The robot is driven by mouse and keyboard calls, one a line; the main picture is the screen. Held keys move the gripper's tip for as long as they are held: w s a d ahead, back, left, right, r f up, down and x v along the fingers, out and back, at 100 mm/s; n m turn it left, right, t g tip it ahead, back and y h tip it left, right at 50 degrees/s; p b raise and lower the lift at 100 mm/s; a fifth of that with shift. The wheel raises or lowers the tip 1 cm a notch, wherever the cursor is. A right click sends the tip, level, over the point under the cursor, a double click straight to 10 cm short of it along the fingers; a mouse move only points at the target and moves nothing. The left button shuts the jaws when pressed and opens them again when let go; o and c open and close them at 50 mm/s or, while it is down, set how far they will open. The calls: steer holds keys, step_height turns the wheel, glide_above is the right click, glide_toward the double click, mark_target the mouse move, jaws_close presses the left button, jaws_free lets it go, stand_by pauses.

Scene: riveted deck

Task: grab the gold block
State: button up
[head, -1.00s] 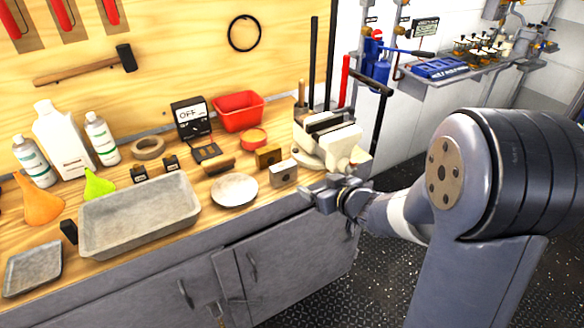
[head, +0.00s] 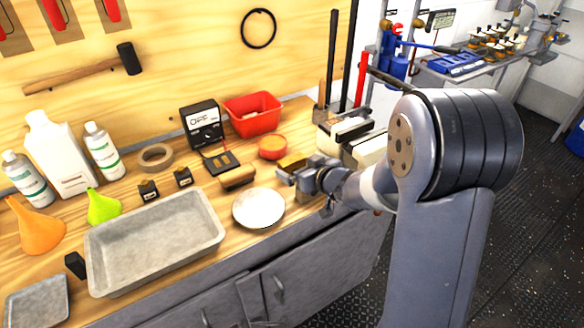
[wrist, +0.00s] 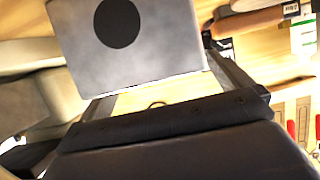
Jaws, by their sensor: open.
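The gold block (head: 291,162) stands on the wooden bench in the head view, right of the white plate, its lower part hidden by my gripper. My gripper (head: 285,178) is open, just in front of the gold block and overlapping it in the picture; I cannot tell whether they touch. In the wrist view, a grey block with a black dot (wrist: 160,50) fills the space before my gripper. That grey block is mostly hidden behind my gripper in the head view. I cannot make out the gold block in the wrist view.
A white plate (head: 259,208) and a brown-handled brush (head: 237,178) lie left of my gripper. A red-orange round tin (head: 272,147) and a red bin (head: 252,114) are behind. A grey tray (head: 155,240) is at the left; a white-and-black rack stands at the right.

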mark_target(292, 159)
steer(key=shift+r+x, duration=0.15)
steer(key=shift+x, duration=1.2)
steer(key=shift+r+x, duration=0.2)
steer(key=shift+x, duration=1.15)
steer(key=shift+w, duration=0.1)
steer(key=shift+c, duration=0.2)
steer(key=shift+r, duration=0.1)
steer(key=c, duration=1.3)
